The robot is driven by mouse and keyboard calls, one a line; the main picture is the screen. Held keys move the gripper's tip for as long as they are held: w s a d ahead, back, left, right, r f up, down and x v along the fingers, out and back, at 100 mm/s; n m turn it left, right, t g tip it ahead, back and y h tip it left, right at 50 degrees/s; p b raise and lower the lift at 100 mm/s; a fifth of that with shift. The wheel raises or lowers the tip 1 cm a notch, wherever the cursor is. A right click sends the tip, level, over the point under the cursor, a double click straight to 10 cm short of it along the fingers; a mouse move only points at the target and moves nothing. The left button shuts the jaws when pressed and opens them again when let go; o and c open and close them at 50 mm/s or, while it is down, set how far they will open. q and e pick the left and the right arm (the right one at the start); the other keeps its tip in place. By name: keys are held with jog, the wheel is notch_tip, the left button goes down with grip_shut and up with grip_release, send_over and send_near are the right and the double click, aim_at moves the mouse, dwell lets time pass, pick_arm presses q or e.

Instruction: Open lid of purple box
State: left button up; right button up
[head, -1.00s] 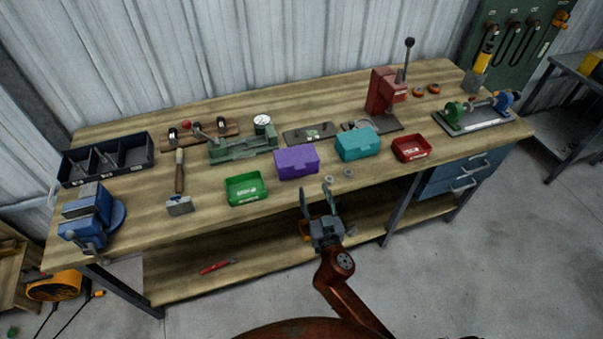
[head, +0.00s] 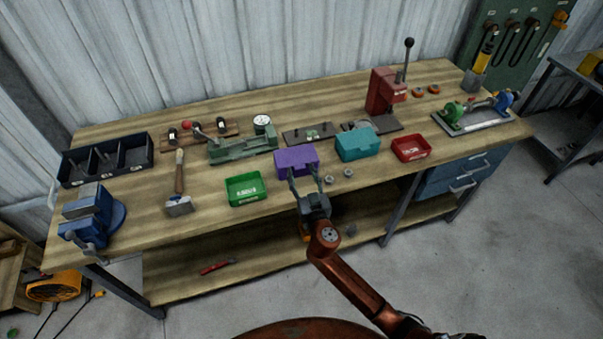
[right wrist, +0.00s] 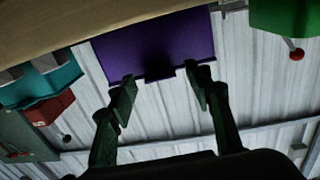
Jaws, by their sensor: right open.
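The purple box (head: 297,158) stands near the front edge of the workbench, with its lid closed. My right gripper (head: 304,178) is open and empty, its two fingers pointing at the front of the box. In the right wrist view, the purple box (right wrist: 118,52) lies just beyond the spread fingers of the right gripper (right wrist: 160,93). A dark patch shows at the middle of its edge, between the fingertips. I cannot tell whether the fingers touch the box. My left gripper is not in view.
A teal box (head: 358,144) stands right of the purple box and a green bin (head: 246,190) left of it. Small metal cups (head: 330,180) sit right of the gripper. A green fixture with a dial (head: 242,149) stands behind. A red bin (head: 411,148) is farther right.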

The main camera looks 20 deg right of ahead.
jog(key=shift+c, duration=0.5)
grip_shut()
